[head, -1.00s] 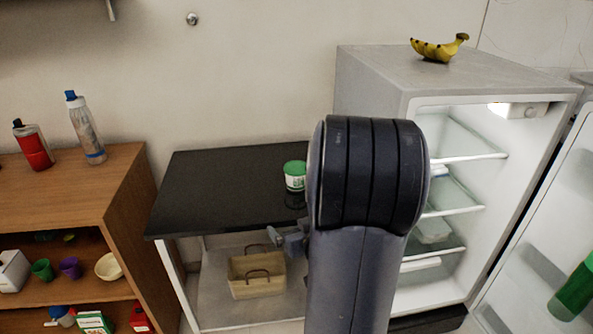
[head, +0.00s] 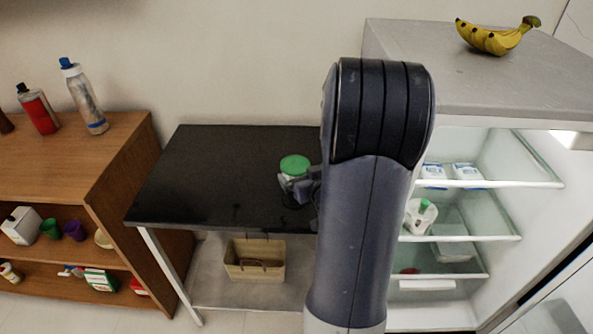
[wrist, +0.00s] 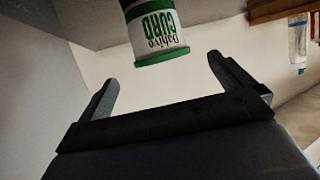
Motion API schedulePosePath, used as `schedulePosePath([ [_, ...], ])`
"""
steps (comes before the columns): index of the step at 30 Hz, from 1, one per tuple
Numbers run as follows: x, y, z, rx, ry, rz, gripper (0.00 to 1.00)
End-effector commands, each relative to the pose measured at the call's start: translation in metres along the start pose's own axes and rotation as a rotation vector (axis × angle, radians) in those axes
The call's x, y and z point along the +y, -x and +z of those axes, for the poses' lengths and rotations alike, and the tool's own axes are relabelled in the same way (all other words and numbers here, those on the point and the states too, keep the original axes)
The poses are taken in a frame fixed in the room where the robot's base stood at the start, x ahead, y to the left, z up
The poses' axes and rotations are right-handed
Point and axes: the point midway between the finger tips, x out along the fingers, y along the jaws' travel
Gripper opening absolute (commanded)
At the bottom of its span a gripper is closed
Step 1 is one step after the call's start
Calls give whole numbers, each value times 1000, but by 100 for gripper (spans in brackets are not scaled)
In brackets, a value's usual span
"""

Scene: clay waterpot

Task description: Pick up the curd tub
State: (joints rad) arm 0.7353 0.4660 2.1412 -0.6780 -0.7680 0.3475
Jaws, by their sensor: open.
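The curd tub (head: 294,166) is a small white tub with a green lid, standing on the black table top near my arm in the head view. In the wrist view the tub (wrist: 156,32) appears upside down with its CURD label, cut off by the top edge. My gripper (wrist: 160,75) is open, its two fingers spread to either side, with the tub just beyond and between the fingertips. No contact shows. In the head view the gripper (head: 300,187) is at the tub's front right, partly hidden by my arm.
The black table (head: 200,190) is otherwise clear. An open fridge (head: 480,215) with bananas (head: 497,36) on top stands right. A wooden shelf (head: 110,160) with bottles (head: 84,96) stands left.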

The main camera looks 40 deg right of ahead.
Motion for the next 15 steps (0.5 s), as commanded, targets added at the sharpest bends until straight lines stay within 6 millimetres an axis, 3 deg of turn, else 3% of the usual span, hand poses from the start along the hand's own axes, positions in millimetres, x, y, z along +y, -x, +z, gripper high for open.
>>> schedulePosePath([
  [15,-4,-53,2,-1,0,-1,100],
])
